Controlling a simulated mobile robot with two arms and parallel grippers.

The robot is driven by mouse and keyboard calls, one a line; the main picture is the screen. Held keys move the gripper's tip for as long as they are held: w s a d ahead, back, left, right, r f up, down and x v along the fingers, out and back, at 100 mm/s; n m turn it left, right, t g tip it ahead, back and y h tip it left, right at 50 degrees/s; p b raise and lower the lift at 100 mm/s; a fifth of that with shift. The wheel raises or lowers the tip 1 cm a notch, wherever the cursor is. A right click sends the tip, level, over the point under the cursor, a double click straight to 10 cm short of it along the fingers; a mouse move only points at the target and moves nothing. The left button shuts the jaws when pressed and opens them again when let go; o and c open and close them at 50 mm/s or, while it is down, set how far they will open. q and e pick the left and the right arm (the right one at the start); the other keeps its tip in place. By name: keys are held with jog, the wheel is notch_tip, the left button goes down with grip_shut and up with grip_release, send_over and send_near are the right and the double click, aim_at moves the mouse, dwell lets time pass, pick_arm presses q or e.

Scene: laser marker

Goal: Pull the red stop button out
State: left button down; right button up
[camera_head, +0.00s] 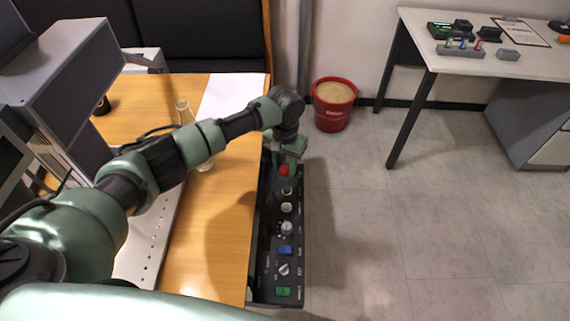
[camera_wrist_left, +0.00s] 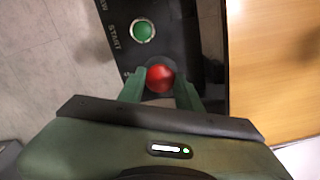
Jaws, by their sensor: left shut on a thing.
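The red stop button (camera_head: 284,170) is at the far end of a black control panel (camera_head: 263,240) on the right side of the wooden table. My left gripper (camera_head: 291,158) is at the button, with its arm reaching in from the left. In the left wrist view the red button (camera_wrist_left: 160,77) sits between the two green fingers (camera_wrist_left: 160,88), which are shut on it. Part of the button is hidden by the fingers in the head view. My right gripper is not in view.
A green START button (camera_wrist_left: 142,31) is beside the red one. More buttons and knobs, such as a blue button (camera_head: 285,251), run along the panel. A glass flask (camera_head: 184,112) stands on the table (camera_head: 222,220). A red bucket (camera_head: 333,105) is on the open floor beyond.

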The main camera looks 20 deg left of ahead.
aim_at(285, 168)
pick_arm(q)
jog(key=shift+r, duration=0.1)
dwell(0.7)
jog(key=r+p, duration=0.1)
jog(key=p, duration=0.1)
jog(key=shift+w+r+p, duration=0.1)
jog(key=shift+r+p, duration=0.05)
jog(key=shift+p, duration=0.2)
jog(key=shift+w, duration=0.1)
jog(key=c, duration=1)
grip_release()
jog(key=shift+o, duration=0.3)
notch_tip(285, 168, up, 7)
jog(key=shift+f, duration=0.15)
jog(key=shift+r, duration=0.5)
